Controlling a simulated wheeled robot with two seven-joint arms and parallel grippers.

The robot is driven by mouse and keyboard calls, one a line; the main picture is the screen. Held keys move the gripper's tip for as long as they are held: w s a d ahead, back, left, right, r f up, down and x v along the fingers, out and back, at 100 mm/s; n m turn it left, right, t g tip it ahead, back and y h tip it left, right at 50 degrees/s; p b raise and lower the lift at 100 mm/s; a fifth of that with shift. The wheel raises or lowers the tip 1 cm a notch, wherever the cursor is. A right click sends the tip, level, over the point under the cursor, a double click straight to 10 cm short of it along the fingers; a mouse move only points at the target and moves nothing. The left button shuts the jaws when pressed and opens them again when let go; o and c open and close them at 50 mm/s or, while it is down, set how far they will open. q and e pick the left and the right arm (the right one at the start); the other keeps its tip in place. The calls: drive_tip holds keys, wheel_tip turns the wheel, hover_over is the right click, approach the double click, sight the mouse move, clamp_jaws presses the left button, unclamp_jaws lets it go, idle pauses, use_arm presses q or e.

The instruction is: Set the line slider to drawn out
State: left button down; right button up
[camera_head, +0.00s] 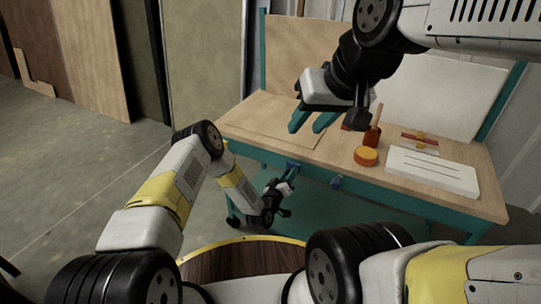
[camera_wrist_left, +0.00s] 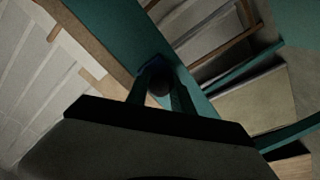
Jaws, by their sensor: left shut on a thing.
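My left gripper (camera_head: 290,172) is low at the teal front rail of the workbench. In the left wrist view its two teal fingers (camera_wrist_left: 160,97) are closed around a dark round knob (camera_wrist_left: 159,85). The knob sits at a blue mount (camera_wrist_left: 152,63) on the teal rail and appears to be the line slider; its slide position cannot be read. In the head view the fingers mostly cover it, with a bit of blue (camera_head: 293,164) showing. My right gripper (camera_head: 312,122) is open and empty above the bench top, fingers apart.
A second blue knob (camera_head: 337,182) is on the front rail, right of my left gripper. On the wooden bench top (camera_head: 260,115) stand a brown bottle (camera_head: 373,135), an orange round tin (camera_head: 366,156) and a white slotted block (camera_head: 432,172). The floor left is clear.

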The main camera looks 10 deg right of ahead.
use_arm(q)
drive_tip(key=shift+s+d, duration=0.45)
drive_tip(key=shift+d, duration=0.15)
drive_tip(key=c, duration=1.1)
unclamp_jaws()
drive_tip(key=shift+a, duration=0.1)
drive_tip(key=v, duration=0.7)
drive_tip(key=shift+s, duration=0.3)
drive_tip(key=shift+w+a, duration=0.1)
drive_tip(key=shift+a, duration=0.05)
